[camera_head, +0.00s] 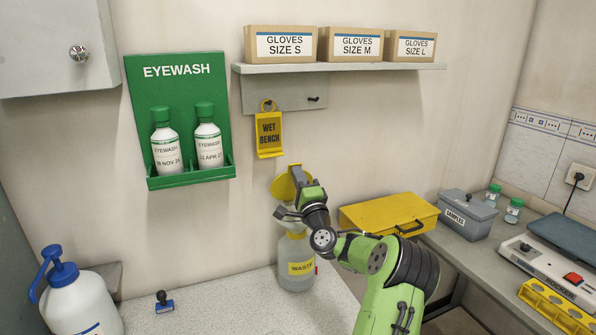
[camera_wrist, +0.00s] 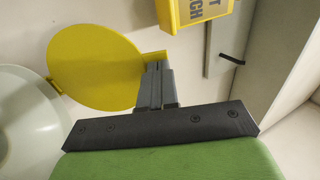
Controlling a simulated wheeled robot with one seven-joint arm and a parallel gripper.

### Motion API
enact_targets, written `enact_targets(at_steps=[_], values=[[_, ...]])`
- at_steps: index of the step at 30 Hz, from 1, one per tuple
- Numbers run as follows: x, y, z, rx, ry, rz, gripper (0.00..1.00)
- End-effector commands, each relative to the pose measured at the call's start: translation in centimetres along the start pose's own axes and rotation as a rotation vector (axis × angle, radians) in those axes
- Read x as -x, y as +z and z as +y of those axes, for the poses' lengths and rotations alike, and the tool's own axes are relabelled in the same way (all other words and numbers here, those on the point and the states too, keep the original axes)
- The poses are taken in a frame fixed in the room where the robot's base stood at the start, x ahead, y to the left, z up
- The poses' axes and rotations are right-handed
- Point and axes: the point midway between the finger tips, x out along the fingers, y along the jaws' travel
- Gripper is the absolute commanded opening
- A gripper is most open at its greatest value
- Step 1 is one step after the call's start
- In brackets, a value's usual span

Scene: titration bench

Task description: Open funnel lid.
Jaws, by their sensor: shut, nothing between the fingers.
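A white bottle (camera_head: 297,272) with a yellow WASTE label stands on the bench below my gripper. A pale funnel (camera_head: 284,215) sits on top of it. Its round yellow lid (camera_head: 281,188) stands raised above the funnel, tilted up towards the wall. In the wrist view the lid (camera_wrist: 92,75) is a full yellow disc, and the pale funnel (camera_wrist: 28,125) shows its open mouth at the left. My gripper (camera_head: 297,171) is shut and empty at the lid's right edge. In the wrist view its fingers (camera_wrist: 153,75) overlap that edge; whether they touch is unclear.
A yellow WET BENCH sign (camera_head: 269,134) hangs on the wall just above my gripper. A yellow case (camera_head: 388,215) is at right behind my arm. A blue-capped bottle (camera_head: 75,300) and a stamp (camera_head: 164,303) stand on the left bench, with bare surface between stamp and waste bottle.

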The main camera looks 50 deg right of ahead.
Motion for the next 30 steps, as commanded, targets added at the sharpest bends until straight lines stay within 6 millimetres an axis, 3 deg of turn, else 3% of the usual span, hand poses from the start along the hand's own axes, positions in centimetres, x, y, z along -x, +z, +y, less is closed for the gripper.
enact_targets(at_steps=[13, 30], values=[[-0.5, 0.1, -0.2, -0.001, 0.014, -0.001, 0.0], [-4.1, 0.1, -1.0, 0.001, 0.234, -0.002, 0.0]])
